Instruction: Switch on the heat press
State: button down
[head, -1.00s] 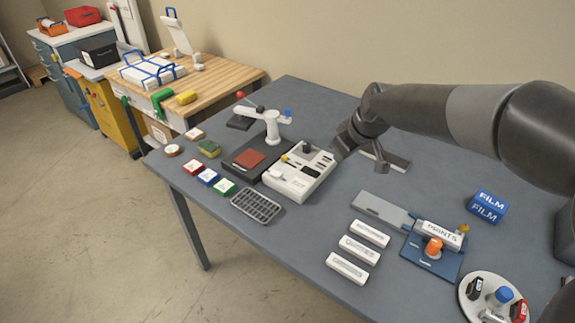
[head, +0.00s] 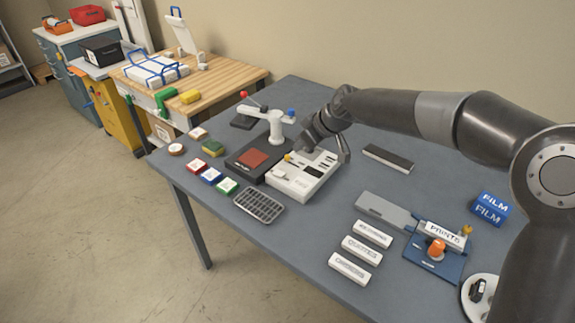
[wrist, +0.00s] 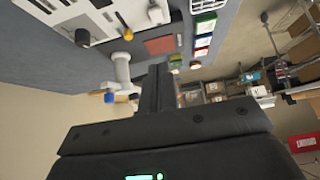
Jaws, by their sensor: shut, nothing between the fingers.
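The heat press has a dark base with a red pad (head: 254,158) and a white swing arm (head: 276,124). A white control box (head: 290,187) stands against its right side, with a yellow switch lever (head: 288,157) on top. My gripper (head: 310,148) is over the back part of the box and hides some of it; I cannot tell whether it touches. In the wrist view, my fingers (wrist: 158,75) are shut with nothing between them. That view also shows the box (wrist: 100,18), its yellow lever (wrist: 124,24), a black knob (wrist: 82,37) and the red pad (wrist: 160,45).
Red, blue and green labelled blocks (head: 210,176) and a dark grid tray (head: 259,206) lie in front of the press. A dark bar (head: 388,158) lies behind right. White labelled bars (head: 361,250) and a blue fixture (head: 440,262) are at the front right.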

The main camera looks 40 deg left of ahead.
send_over(282, 174)
jog(key=f, duration=0.8)
jog(key=shift+d+f, duration=0.2)
jog(key=shift+d, duration=0.05)
jog(key=shift+d+f, duration=0.2)
jog(key=shift+f, duration=0.4)
jog(key=shift+d+f, duration=0.15)
jog(key=shift+f, duration=0.45)
jog(key=shift+d+f, duration=0.1)
jog(key=shift+f, duration=0.45)
jog(key=shift+d+f, duration=0.15)
jog(key=shift+f, duration=0.25)
jog(key=shift+r, duration=0.2)
jog(key=shift+r, duration=0.65)
jog(key=shift+r, duration=0.1)
